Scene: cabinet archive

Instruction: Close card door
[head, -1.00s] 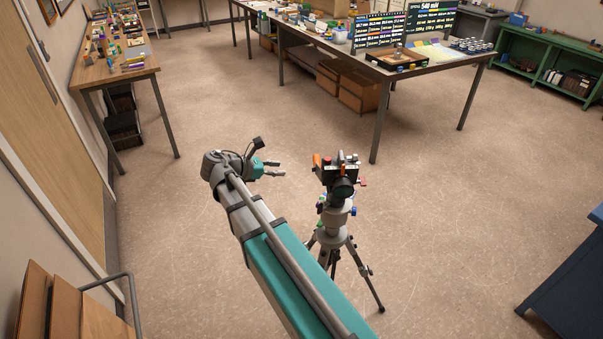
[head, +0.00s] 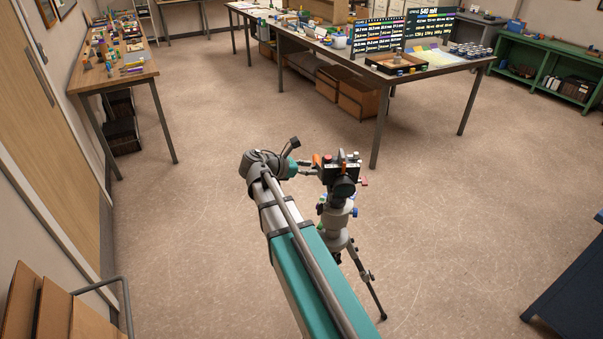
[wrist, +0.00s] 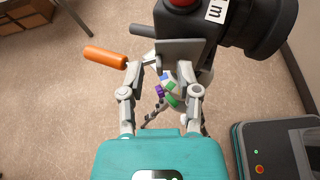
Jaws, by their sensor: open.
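A dark camera (head: 340,170) with a red button on top stands on a tripod (head: 338,225) in the middle of the floor. My gripper (head: 308,168) is at the camera's left side in the head view. In the wrist view, my gripper (wrist: 160,84) is open, its two fingers just below the camera body (wrist: 205,22). The camera's round lens (wrist: 262,25) faces right there, and an orange cylinder (wrist: 105,57) sticks out left. I cannot make out the card door for sure, nor whether a finger touches the camera.
A long table (head: 440,66) with screens and trays stands behind the camera. A wooden bench (head: 115,76) is at the left wall, a green shelf (head: 545,50) at the back right. A dark blue cabinet (head: 575,285) is at right. Floor around the tripod is clear.

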